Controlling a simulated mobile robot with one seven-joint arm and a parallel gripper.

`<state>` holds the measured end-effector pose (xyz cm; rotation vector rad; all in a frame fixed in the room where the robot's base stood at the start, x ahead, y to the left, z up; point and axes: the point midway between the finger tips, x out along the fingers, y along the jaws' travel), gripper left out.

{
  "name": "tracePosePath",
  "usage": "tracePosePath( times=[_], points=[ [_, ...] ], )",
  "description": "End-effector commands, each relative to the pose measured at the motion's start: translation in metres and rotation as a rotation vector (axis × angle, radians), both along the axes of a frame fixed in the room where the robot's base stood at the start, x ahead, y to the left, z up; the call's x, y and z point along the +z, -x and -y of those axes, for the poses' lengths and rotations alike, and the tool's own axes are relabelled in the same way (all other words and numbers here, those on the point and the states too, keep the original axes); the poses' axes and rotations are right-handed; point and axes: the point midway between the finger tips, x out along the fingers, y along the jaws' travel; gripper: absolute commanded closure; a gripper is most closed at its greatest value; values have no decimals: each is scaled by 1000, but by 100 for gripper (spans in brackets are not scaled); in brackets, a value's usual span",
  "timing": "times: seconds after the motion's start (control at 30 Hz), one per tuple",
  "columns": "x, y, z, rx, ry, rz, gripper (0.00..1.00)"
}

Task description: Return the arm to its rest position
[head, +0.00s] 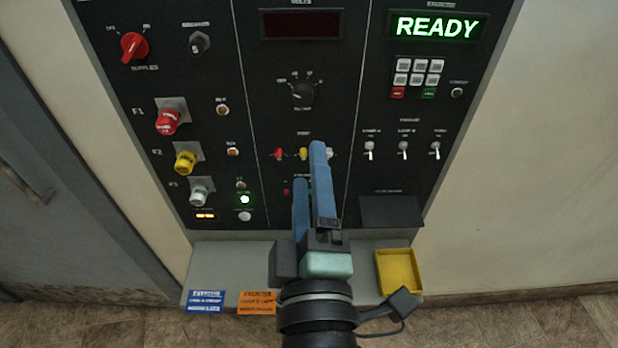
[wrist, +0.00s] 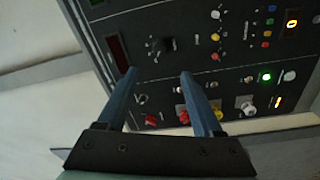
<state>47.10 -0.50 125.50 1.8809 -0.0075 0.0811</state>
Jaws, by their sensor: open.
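My gripper (head: 309,178) is in front of the middle of the black control panel (head: 270,75) in the head view. Its two blue fingers point up toward the panel and hide part of the lower middle controls. In the wrist view my gripper (wrist: 157,75) has its fingers apart, with nothing between them but the panel face (wrist: 150,65) beyond. I cannot tell how far the fingertips are from the panel. My arm comes in from the bottom of the head view.
A shelf (head: 225,262) below the panel carries a yellow tray (head: 400,272), a blue card (head: 205,300) and an orange card (head: 257,302). The display (head: 437,26) reads READY. Red (head: 169,121), yellow (head: 184,161) and white (head: 200,191) knobs stick out at left. Floor shows below.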

Motion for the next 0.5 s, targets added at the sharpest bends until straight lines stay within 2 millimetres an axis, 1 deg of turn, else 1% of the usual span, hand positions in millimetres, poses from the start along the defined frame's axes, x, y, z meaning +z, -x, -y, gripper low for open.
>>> tracePosePath(
  times=[0.37, 0.43, 0.47, 0.5],
  points=[
    [0, 0, 0, 0, 0, 0, 32],
    [4, -2, 0, 1, -13, 10, 32],
    [9, -3, 0, 1, -27, 20, 32],
    [18, -5, 0, 4, -55, 39, 32]
  ],
)
